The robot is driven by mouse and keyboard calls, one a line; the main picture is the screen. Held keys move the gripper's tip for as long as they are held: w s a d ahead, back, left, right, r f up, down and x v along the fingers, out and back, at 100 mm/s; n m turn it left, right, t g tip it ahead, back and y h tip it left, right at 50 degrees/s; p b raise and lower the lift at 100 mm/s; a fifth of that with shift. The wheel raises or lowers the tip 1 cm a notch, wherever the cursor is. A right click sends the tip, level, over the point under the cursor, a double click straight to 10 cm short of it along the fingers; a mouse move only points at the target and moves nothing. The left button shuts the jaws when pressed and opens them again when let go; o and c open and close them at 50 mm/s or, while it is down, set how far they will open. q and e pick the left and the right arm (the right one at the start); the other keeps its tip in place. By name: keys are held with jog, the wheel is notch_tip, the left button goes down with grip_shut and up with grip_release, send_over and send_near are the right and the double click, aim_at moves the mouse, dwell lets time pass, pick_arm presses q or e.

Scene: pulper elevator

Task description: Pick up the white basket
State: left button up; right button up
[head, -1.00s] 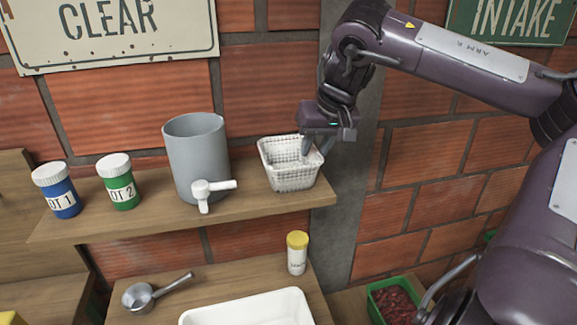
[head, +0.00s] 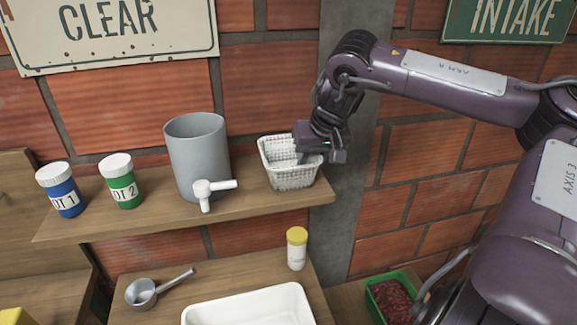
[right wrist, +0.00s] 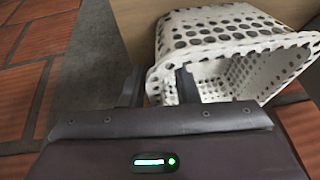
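The white basket (head: 291,176), a perforated open-topped tub, stands upright at the right end of the upper wooden shelf. My right gripper (head: 312,160) is over its right side in the head view. In the right wrist view, the right gripper (right wrist: 158,88) is open. One finger is inside the white basket (right wrist: 215,35) and the other is outside, with the near wall and rim between them. A gap shows beside the rim, so it does not look clamped. My left gripper is not in view.
The grey container (head: 197,155) with a white tap stands just left of the basket. Blue (head: 61,196) and green (head: 122,186) jars are farther left. Below are a yellow-capped bottle (head: 296,250), a metal scoop (head: 142,293) and a white tray (head: 250,307). A brick wall stands behind.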

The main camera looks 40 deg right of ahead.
dwell(0.3)
grip_shut()
dwell(0.3)
